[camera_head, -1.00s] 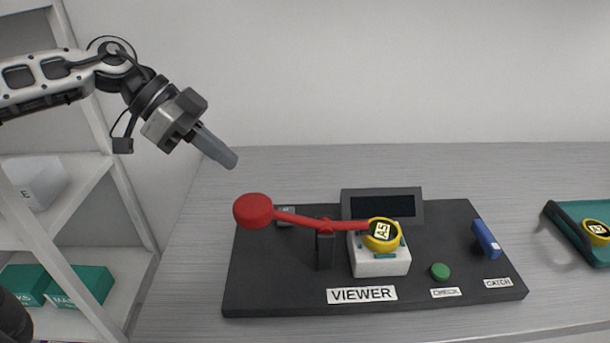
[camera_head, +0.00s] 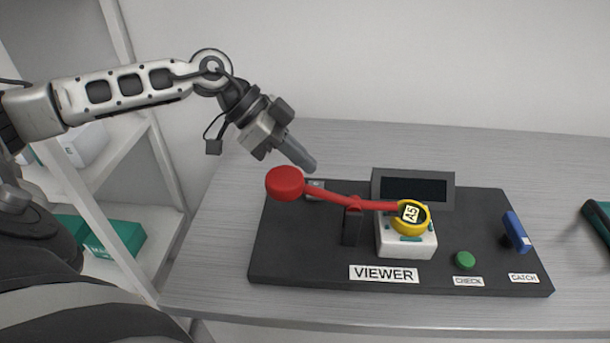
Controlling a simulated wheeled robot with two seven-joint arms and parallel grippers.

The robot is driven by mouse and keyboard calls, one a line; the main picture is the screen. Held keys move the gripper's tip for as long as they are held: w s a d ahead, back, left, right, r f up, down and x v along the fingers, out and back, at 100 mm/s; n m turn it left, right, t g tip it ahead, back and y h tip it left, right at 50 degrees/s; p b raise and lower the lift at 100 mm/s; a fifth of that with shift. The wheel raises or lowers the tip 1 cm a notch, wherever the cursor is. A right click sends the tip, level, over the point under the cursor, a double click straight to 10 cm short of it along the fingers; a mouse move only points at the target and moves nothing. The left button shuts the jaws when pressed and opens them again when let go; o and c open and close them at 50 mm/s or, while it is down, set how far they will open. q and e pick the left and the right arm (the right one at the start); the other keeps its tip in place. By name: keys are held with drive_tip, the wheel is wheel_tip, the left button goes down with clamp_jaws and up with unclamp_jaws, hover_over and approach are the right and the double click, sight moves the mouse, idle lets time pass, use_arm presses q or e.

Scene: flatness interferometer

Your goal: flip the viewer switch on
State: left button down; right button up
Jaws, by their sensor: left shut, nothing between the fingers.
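The black board with the VIEWER label (camera_head: 383,273) lies on the table. A small grey fitting (camera_head: 315,186), possibly the viewer switch, sits at its back left, partly hidden by the red disc (camera_head: 284,183); its on or off position cannot be told. The dark display (camera_head: 413,188) at the back of the board is blank. My left gripper (camera_head: 308,166) is shut and empty, pointing down to the right. In the picture its tip is just above the grey fitting, apparently not touching. My right gripper is not in view.
A red arm (camera_head: 335,197) runs from the disc over a black post (camera_head: 352,228) to a yellow ring (camera_head: 410,218) on a white block (camera_head: 408,244). A green button (camera_head: 464,260) and blue catch (camera_head: 516,231) are at right. A teal tray (camera_head: 597,222) is at the right edge.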

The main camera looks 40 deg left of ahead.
sight(305, 199)
use_arm(q)
drive_tip(key=f, duration=0.3)
drive_tip(key=shift+d+f, duration=0.3)
drive_tip(key=shift+d, duration=0.1)
drive_tip(key=shift+s+f, duration=0.1)
drive_tip(key=shift+f, duration=0.4)
